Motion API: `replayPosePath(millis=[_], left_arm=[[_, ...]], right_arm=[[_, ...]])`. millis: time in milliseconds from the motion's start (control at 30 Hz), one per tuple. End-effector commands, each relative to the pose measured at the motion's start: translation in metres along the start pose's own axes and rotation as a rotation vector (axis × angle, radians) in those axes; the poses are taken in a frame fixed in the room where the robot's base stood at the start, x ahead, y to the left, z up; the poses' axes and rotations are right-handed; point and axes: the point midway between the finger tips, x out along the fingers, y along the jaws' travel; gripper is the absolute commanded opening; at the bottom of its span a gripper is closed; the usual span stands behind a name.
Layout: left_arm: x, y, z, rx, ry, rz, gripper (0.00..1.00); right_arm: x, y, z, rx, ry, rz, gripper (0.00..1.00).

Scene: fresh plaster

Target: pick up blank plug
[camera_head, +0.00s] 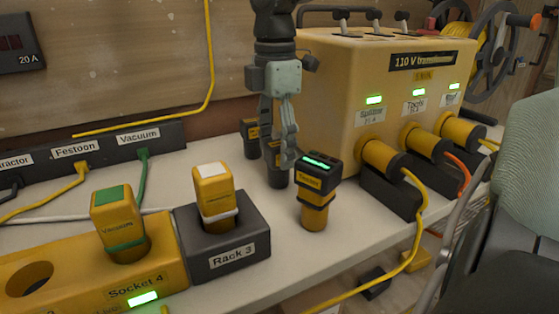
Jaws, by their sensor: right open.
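A yellow plug with a plain white top patch (213,190) stands upright in the dark block marked Rack 3 (227,261); no lettering shows on the patch, so it looks like the blank plug. My right gripper (283,152) comes down from the top of the view, behind and to the right of that plug and apart from it. Its jaws are open, with fingers pointing down among other plugs. I cannot tell if it touches the plug behind it (278,178). My left gripper is not in view.
A black-topped yellow plug (314,190) stands just in front of my right gripper. Another plug (250,140) stands behind. A green-topped plug (119,226) sits in the yellow socket strip (172,262). The yellow transformer (332,75) with cabled plugs is at right.

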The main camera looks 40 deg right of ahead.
Motion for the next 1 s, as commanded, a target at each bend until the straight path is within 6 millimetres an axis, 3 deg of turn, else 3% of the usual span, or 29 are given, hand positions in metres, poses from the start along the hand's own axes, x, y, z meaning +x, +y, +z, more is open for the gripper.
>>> replayPosePath(millis=[300, 567, 1000], left_arm=[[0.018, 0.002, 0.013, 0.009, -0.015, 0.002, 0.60], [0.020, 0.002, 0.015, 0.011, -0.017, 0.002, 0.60], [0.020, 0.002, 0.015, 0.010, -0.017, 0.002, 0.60]], right_arm=[[0.042, -0.003, -0.001, -0.002, 0.002, -0.003, 0.62], [0.046, -0.002, -0.001, -0.002, 0.003, 0.000, 0.62], [0.045, -0.002, -0.001, -0.002, 0.003, 0.000, 0.09]])
